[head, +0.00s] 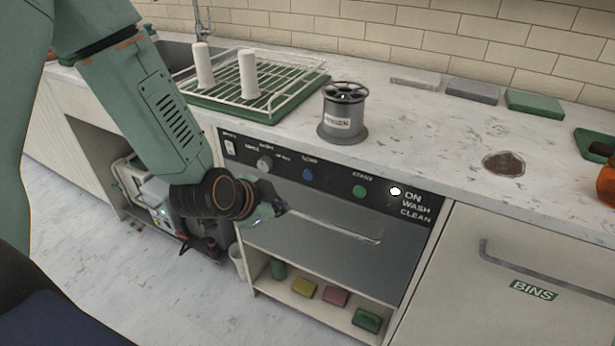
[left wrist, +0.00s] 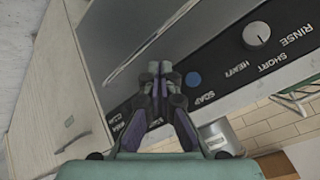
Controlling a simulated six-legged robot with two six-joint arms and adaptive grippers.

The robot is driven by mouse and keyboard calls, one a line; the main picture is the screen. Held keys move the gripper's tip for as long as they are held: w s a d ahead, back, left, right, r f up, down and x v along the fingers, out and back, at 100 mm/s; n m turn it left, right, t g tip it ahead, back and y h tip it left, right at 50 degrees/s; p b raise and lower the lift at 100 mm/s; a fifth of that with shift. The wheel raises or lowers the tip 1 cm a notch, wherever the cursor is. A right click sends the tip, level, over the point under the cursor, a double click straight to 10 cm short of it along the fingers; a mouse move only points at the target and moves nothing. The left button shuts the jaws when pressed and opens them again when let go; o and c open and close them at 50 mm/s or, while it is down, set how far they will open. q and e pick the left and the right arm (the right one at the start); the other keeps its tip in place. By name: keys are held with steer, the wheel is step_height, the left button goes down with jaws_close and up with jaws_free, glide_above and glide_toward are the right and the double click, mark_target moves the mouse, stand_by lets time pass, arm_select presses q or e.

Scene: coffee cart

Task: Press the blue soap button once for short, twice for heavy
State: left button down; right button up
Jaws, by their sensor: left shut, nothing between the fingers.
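The blue soap button (head: 307,175) sits on the black control strip (head: 330,183) of the grey-fronted washer, between the rinse knob (head: 264,163) and the green start button (head: 359,191). It also shows in the left wrist view (left wrist: 193,79), just right of my fingertips. My left gripper (head: 280,208) is shut and empty, in front of the washer, below and left of the blue button in the head view. Its fingers (left wrist: 160,68) show no visible contact with the button. The knob (left wrist: 256,36) is near the SHORT and HEAVY labels; its setting is unclear. A white light (head: 395,191) shows beside ON, WASH and CLEAN.
The washer's handle bar (head: 335,227) runs below the strip, near my gripper. An open shelf below holds coloured sponges (head: 335,296).

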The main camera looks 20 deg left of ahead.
mark_target(308, 175)
arm_select(q)
steer(key=w+b, duration=0.3)
steer(key=w, duration=0.5)
steer(key=shift+d+b, duration=0.35)
steer(key=shift+w, duration=0.15)
stand_by(1.0)
steer(key=shift+w, duration=0.3)
steer(key=shift+w, duration=0.45)
stand_by(0.8)
stand_by(0.3)
steer(key=shift+s+p, duration=0.65)
steer(key=shift+s, duration=0.25)
steer(key=shift+s, duration=0.1)
